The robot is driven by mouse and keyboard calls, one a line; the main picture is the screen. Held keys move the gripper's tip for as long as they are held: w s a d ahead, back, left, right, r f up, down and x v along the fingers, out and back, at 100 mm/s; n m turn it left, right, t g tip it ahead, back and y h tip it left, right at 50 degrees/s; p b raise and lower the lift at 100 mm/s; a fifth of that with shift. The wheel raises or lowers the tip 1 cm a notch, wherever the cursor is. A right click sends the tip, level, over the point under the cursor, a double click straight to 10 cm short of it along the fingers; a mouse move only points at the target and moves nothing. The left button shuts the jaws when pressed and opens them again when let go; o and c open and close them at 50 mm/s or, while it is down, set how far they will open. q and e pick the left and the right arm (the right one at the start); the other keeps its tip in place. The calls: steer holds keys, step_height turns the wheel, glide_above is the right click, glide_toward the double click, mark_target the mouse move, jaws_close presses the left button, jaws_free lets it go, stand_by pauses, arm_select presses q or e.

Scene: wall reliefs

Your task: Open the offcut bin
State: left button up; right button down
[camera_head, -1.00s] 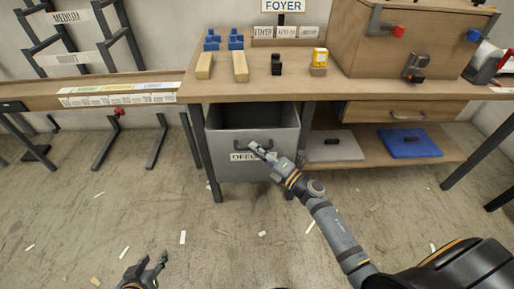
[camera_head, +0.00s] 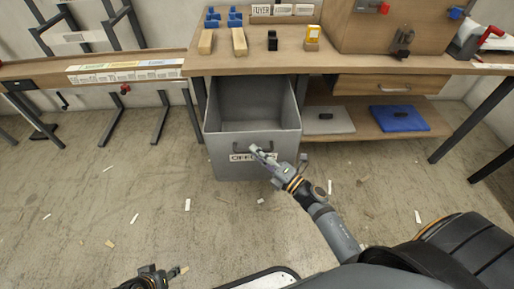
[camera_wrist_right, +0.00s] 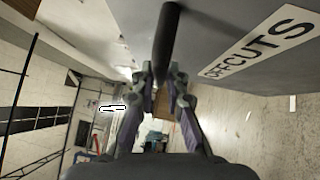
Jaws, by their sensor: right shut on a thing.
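The offcut bin (camera_head: 222,168) is a grey open-topped drawer under the workbench. It is pulled out toward me, and its inside looks empty from here. Its front has a dark bar handle (camera_head: 238,149) and a white label reading OFFCUTS (camera_wrist_right: 262,40). My right gripper (camera_head: 257,151) is at the bin's front, shut on the handle; in the right wrist view the dark handle bar (camera_wrist_right: 167,35) runs between its fingers. My left gripper (camera_head: 155,275) is low at the bottom edge, away from the bin, and partly cut off.
The workbench (camera_head: 355,65) above holds wooden blocks, blue pieces and a cabinet. A lower shelf (camera_head: 365,122) to the right carries a grey and a blue lidded thing. A rack (camera_head: 90,72) stands at left. The floor before the bin is open, with scattered scraps.

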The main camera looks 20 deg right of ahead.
steer(key=shift+s, duration=0.2)
steer(key=c, duration=1.4)
jaws_free()
steer(key=shift+o, duration=0.2)
steer(key=v, duration=1.2)
